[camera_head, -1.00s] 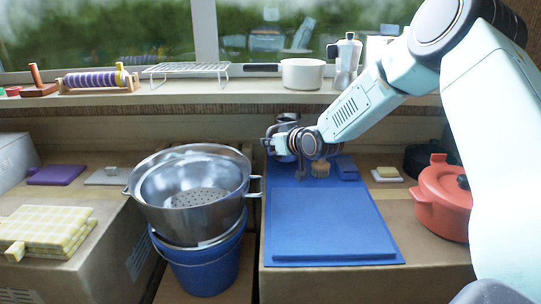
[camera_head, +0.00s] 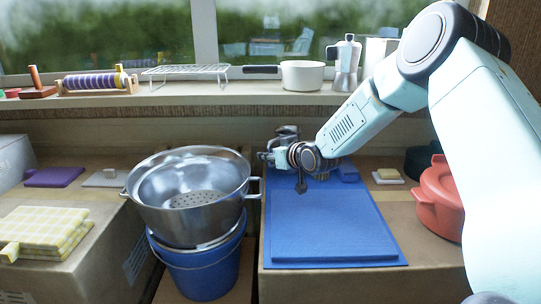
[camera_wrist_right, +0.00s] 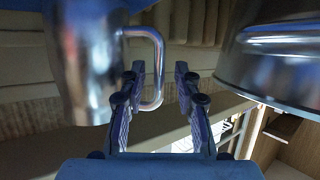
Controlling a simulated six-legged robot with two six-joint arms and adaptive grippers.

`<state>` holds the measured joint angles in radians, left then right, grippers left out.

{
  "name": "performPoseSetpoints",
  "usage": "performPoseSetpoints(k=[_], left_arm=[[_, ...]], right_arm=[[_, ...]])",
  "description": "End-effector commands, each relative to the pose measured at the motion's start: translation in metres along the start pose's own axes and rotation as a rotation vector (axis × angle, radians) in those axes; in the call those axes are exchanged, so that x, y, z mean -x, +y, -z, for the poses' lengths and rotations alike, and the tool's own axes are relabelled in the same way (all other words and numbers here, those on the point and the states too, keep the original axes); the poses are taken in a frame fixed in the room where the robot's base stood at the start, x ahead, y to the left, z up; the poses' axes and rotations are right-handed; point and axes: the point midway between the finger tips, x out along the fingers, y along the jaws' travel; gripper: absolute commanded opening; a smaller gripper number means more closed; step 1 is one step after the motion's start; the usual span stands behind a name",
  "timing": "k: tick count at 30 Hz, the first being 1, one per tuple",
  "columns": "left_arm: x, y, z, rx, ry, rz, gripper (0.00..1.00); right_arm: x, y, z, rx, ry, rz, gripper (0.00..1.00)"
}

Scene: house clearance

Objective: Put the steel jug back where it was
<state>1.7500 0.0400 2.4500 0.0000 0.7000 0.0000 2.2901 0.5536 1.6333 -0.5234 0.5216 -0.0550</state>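The steel jug (camera_head: 287,130) is at the far left end of the blue mat (camera_head: 330,225), mostly hidden behind my right gripper (camera_head: 266,156). In the right wrist view the shiny jug body (camera_wrist_right: 88,60) fills the upper left, with its looped handle (camera_wrist_right: 158,60) pointing right. My right gripper (camera_wrist_right: 160,75) is open there. Its two fingers stand on either side of the handle's outer bar, with gaps visible. The jug's base is hidden in the head view, so I cannot tell whether it rests on the mat. My left gripper is out of view.
A steel bowl and colander (camera_head: 190,215) sit on a blue bucket (camera_head: 205,272), close left of the mat. A red pot (camera_head: 440,200) stands right, partly behind my arm. A white pan (camera_head: 302,75) and a moka pot (camera_head: 345,62) stand on the sill. The mat's front is clear.

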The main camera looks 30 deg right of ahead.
Motion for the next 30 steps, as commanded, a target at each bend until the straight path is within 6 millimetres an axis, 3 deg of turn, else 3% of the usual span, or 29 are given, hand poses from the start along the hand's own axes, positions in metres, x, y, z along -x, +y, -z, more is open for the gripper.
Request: performPoseSetpoints(k=[11,21,30], left_arm=[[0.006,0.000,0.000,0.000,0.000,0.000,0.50],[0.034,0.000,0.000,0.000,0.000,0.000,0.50],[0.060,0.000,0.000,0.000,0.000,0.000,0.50]], right_arm=[[0.009,0.001,0.004,-0.004,0.000,-0.001,0.33],[0.068,0.000,0.007,-0.009,0.002,0.001,0.33],[0.105,0.001,0.006,-0.006,0.000,-0.001,0.33]])
